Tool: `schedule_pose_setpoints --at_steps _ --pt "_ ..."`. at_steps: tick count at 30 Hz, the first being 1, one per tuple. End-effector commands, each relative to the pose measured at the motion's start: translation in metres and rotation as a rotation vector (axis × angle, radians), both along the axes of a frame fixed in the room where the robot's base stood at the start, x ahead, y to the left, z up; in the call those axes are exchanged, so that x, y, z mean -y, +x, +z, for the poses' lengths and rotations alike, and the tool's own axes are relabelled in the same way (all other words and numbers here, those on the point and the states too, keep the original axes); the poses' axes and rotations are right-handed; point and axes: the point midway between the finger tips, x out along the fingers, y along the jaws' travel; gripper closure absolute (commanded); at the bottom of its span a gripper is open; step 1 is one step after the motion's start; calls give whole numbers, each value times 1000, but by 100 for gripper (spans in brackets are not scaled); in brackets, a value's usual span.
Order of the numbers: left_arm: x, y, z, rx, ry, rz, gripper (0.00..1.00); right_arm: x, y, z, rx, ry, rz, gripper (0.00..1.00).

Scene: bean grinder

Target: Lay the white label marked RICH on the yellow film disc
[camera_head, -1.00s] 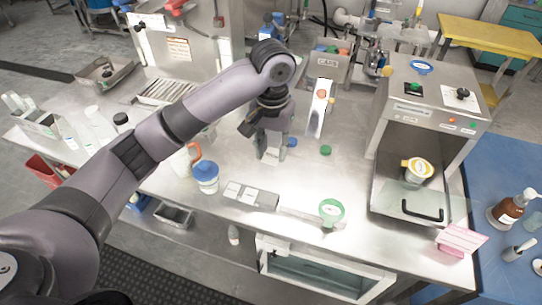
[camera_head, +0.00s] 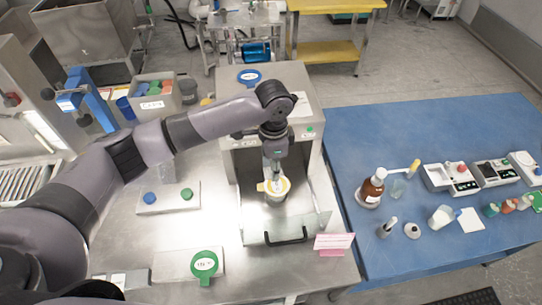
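The yellow film disc (camera_head: 264,187) sits on top of a pale cup in the open bay of the steel machine; only part of its yellow rim shows. My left gripper (camera_head: 273,176) points down right over the disc, its fingertips close to it. Something white with faint marks shows at the disc's middle, under the fingers. I cannot read RICH on it, nor tell whether it is held or lies on the disc. The finger gap is too small to judge. My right gripper is not in view.
The steel machine (camera_head: 311,98) rises behind the cup, with a clear front plate and black handle (camera_head: 287,237) before it. A pink card (camera_head: 334,242) stands to the right. A green ring tag (camera_head: 204,264) lies front left. The blue table (camera_head: 350,150) holds bottles and small devices.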

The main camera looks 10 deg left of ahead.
Motion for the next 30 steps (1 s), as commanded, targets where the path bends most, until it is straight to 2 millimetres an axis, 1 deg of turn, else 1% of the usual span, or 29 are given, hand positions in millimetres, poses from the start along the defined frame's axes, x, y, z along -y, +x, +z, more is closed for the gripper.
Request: schedule_pose_setpoints --at_steps 4,11,17,23,25,30 --pt "1 -1 -2 0 0 -48 76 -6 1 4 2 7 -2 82" --pt "1 -1 -3 0 0 -56 76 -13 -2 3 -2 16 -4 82" --pt "1 -1 -2 0 0 -55 76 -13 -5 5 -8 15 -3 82" --pt "1 -2 0 -3 0 -55 76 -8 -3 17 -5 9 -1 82" --pt "1 -2 -10 -2 0 -55 76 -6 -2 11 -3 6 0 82" --pt "1 -2 -27 -3 0 -54 76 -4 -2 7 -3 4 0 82"
